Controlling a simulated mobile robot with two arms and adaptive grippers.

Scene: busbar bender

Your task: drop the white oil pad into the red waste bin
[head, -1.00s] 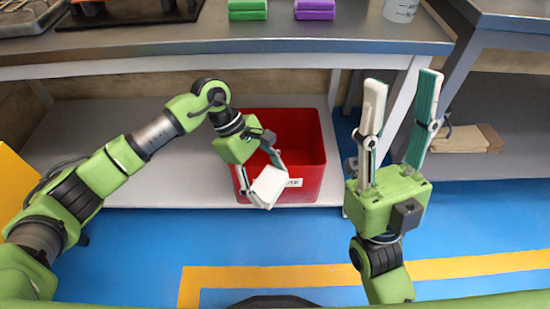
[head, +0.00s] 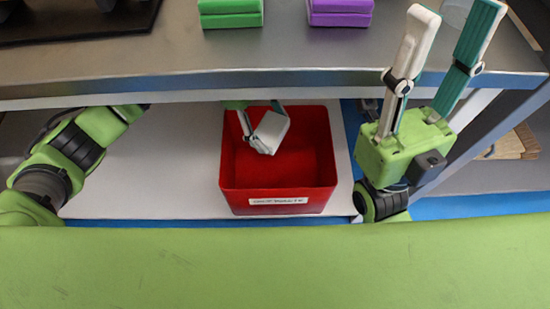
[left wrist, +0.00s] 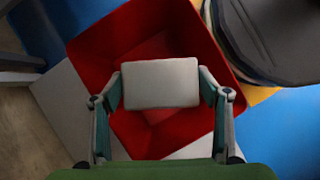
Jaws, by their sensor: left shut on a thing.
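The red waste bin (head: 232,180) stands on the low shelf under the workbench, open at the top, with a white label on its front. My left gripper (head: 262,130) is shut on the white oil pad (head: 272,128) and holds it over the bin's opening. In the left wrist view the pad (left wrist: 160,84) sits between both fingertips, with the red bin (left wrist: 110,35) behind it. The bench edge hides much of my left forearm. My right gripper (head: 445,55) is open and empty, pointing up in front of the bench at the right.
The steel workbench (head: 300,55) overhangs the low shelf (head: 150,180). Green blocks (head: 230,14) and purple blocks (head: 340,12) lie on the bench. A bench leg stands right of the bin. A brown flat item (head: 515,145) lies on the right-hand shelf.

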